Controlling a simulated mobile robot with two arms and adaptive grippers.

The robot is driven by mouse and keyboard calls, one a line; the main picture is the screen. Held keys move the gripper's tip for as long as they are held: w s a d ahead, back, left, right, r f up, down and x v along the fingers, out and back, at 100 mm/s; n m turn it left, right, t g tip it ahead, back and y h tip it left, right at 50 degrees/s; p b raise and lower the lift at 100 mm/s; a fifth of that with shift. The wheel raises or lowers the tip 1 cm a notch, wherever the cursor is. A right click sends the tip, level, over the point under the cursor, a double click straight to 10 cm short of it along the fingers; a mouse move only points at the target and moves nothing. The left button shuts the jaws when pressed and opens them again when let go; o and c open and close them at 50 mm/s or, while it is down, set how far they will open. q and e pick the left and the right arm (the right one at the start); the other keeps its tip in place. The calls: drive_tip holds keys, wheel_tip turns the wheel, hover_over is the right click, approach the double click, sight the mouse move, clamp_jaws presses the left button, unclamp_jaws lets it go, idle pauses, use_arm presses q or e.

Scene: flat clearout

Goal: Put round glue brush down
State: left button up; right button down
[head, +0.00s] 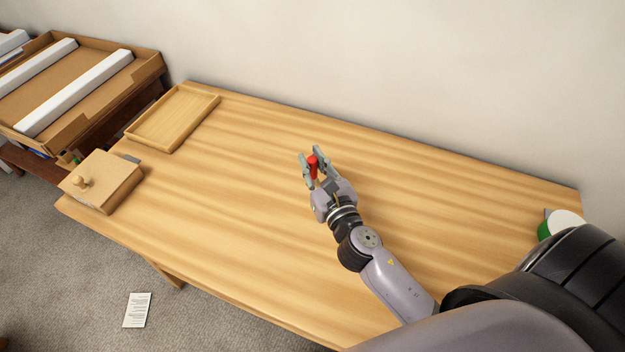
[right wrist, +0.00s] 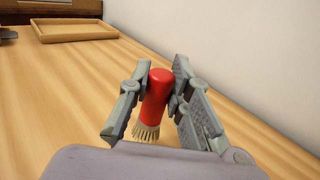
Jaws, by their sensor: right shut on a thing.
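The round glue brush (right wrist: 156,98) has a red cylindrical handle and pale bristles that point down in the right wrist view. Its red handle also shows in the head view (head: 313,167). My right gripper (head: 315,160) is shut on the brush, one finger on each side of the handle, over the middle of the wooden table (head: 230,190). In the right wrist view the gripper's fingers (right wrist: 158,92) flank the handle. The bristle tips are close to the tabletop; I cannot tell whether they touch it. My left gripper is not in view.
A shallow wooden tray (head: 172,118) lies at the table's far left. A wooden box with a knob (head: 103,182) sits at the left edge. A green and white round thing (head: 558,225) stands at the right. The tabletop around the gripper is clear.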

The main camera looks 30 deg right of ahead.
sight(314, 179)
drive_tip(key=shift+f+b, duration=1.35)
drive_tip(key=shift+f, duration=0.8)
drive_tip(key=shift+f, duration=0.25)
drive_tip(key=c, duration=1.5)
unclamp_jaws()
drive_tip(key=shift+r, duration=0.1)
drive_tip(key=shift+o, duration=0.2)
drive_tip(key=shift+r, duration=0.1)
